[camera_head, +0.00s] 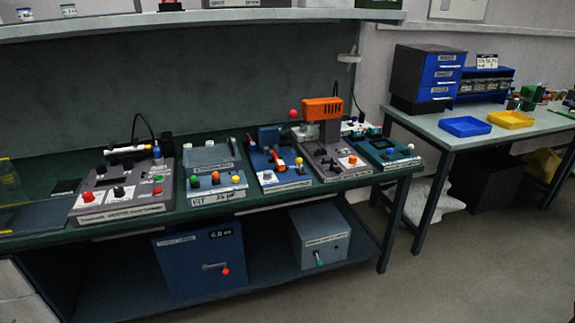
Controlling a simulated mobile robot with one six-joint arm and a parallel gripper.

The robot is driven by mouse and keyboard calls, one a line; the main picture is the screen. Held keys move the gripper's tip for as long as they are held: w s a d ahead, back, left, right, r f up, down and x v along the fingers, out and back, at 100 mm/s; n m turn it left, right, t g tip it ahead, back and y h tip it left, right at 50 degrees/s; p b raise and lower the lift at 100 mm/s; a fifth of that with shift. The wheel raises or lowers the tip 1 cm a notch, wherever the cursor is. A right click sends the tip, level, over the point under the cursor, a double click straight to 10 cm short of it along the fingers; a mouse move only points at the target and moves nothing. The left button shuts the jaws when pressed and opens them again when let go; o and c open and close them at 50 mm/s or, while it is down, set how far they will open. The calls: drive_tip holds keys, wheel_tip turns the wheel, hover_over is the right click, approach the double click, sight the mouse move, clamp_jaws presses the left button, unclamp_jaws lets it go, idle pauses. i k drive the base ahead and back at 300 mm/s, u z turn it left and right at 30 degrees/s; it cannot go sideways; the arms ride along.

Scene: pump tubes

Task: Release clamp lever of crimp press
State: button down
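Several bench machines stand in a row on the green workbench. One has an orange head (322,108) above a grey base (335,167), with a red ball knob (294,113) at its left side. To its left is a blue machine (268,180) with a blue upright block (269,135), orange-red parts (272,155) and a yellow knob (299,160). I cannot read the labels, so I cannot tell which one is the crimp press or which part is its clamp lever. My gripper is not in view.
On the left bench stand a grey control box (120,190) and a box with coloured buttons (215,180). Below are a blue cabinet (198,262) and a grey box (320,240). A right table holds a blue tray (465,126) and a yellow tray (510,119). Floor at the lower right is clear.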

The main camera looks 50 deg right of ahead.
sight(299, 161)
drive_tip(key=u, duration=0.5)
drive_tip(key=k, duration=1.3)
drive_tip(key=u, duration=2.05)
drive_tip(key=k, duration=0.1)
drive_tip(key=z, duration=3.5)
drive_tip(key=i, duration=0.7)
drive_tip(key=z, duration=0.05)
